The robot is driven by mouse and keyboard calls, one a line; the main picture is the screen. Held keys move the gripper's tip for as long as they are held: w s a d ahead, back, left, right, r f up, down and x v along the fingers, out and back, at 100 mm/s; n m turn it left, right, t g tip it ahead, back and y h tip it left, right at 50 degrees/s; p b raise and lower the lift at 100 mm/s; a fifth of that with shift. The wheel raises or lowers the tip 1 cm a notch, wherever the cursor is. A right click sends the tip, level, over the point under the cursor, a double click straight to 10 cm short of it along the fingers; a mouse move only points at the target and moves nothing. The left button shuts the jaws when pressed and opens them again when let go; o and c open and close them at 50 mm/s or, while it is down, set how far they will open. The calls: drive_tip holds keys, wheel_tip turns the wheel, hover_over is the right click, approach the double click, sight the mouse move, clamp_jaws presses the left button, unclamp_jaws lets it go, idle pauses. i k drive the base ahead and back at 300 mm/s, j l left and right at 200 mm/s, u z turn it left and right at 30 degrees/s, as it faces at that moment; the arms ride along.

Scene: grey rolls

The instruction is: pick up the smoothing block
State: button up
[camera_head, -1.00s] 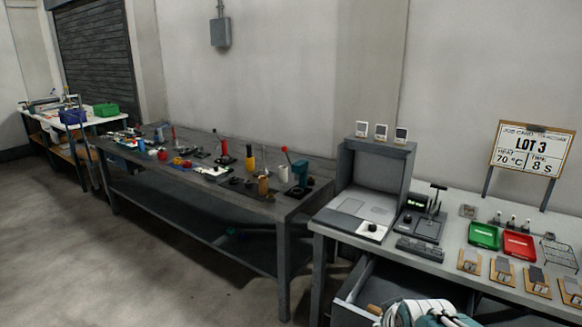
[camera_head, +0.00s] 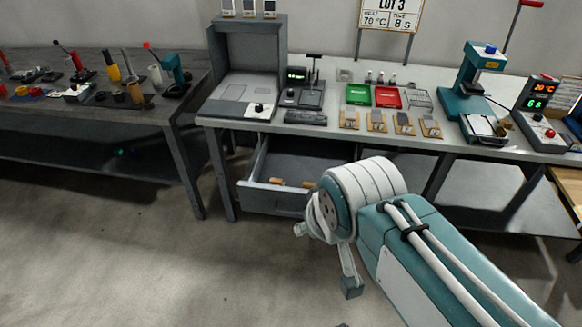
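I cannot pick out the smoothing block for certain. Small tan wooden pieces (camera_head: 276,181) lie at the front of an open grey drawer (camera_head: 268,199) under the right-hand bench; they are too small to identify. My teal and white arm reaches in from the lower right. Its end, my gripper (camera_head: 346,268), hangs in front of the bench, to the right of the drawer front and apart from it. I see nothing held, and its finger opening cannot be made out. My arm hides part of the drawer's right side.
The grey bench (camera_head: 335,133) carries a grey booth (camera_head: 247,68), a green tray (camera_head: 358,94), a red tray (camera_head: 388,97), several small boards and a teal press (camera_head: 473,91). A dark tool table (camera_head: 88,112) stands left. The floor in front is clear.

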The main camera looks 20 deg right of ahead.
sight(307, 186)
drive_tip(key=z, duration=2.3)
drive_tip(key=u, duration=1.75)
drive_tip(key=i+l+u, duration=0.1)
drive_tip(key=i+l, duration=0.5)
drive_tip(key=l, duration=0.2)
drive_tip(key=u, duration=0.05)
